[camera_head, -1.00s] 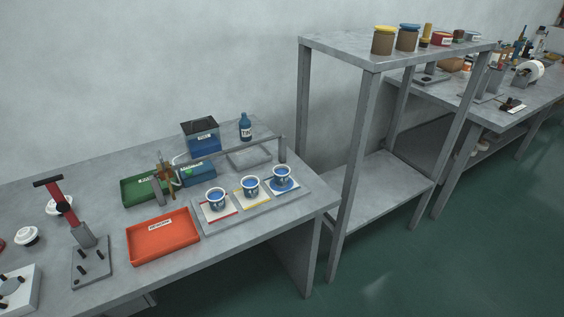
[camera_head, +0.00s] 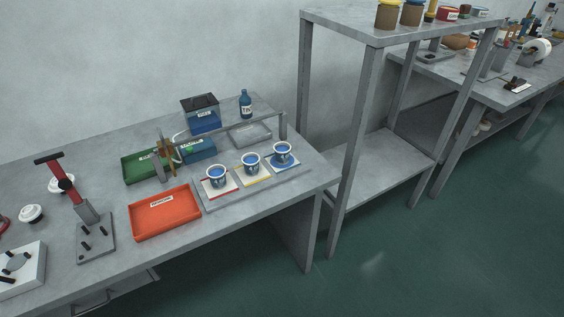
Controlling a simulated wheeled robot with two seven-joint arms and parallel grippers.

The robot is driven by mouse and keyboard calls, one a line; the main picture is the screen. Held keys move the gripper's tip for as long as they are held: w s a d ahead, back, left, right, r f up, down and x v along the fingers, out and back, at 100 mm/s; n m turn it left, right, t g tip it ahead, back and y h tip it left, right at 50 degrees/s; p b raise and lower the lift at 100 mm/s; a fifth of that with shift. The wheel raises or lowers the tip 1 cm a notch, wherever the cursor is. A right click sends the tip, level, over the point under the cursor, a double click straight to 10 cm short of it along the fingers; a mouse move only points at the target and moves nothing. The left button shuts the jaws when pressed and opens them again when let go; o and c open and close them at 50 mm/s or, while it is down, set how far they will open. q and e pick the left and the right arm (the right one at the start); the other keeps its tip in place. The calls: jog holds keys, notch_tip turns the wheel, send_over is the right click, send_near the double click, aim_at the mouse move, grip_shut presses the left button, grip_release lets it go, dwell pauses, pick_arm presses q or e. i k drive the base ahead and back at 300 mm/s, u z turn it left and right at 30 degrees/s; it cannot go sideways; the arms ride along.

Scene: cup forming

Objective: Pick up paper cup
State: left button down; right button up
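Three paper cups stand upright in a row on a grey board (camera_head: 222,202) on the left table, each white with blue on it. The left cup (camera_head: 216,178) is on a card with a red edge. The middle cup (camera_head: 251,163) is on a card with a yellow edge. The right cup (camera_head: 282,154) is on a card with a blue round patch. Neither of my grippers shows in the head view.
An orange tray (camera_head: 165,213) lies left of the cups, with a green tray (camera_head: 147,167) behind it. A grey bar (camera_head: 235,129) spans behind the cups. A red-handled press (camera_head: 68,187) stands at left. A tall shelf (camera_head: 365,100) stands right of the table.

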aim_at(281, 149)
jog(key=k, duration=0.55)
jog(key=u, duration=0.9)
jog(key=i, duration=1.7)
jog(key=z, duration=0.65)
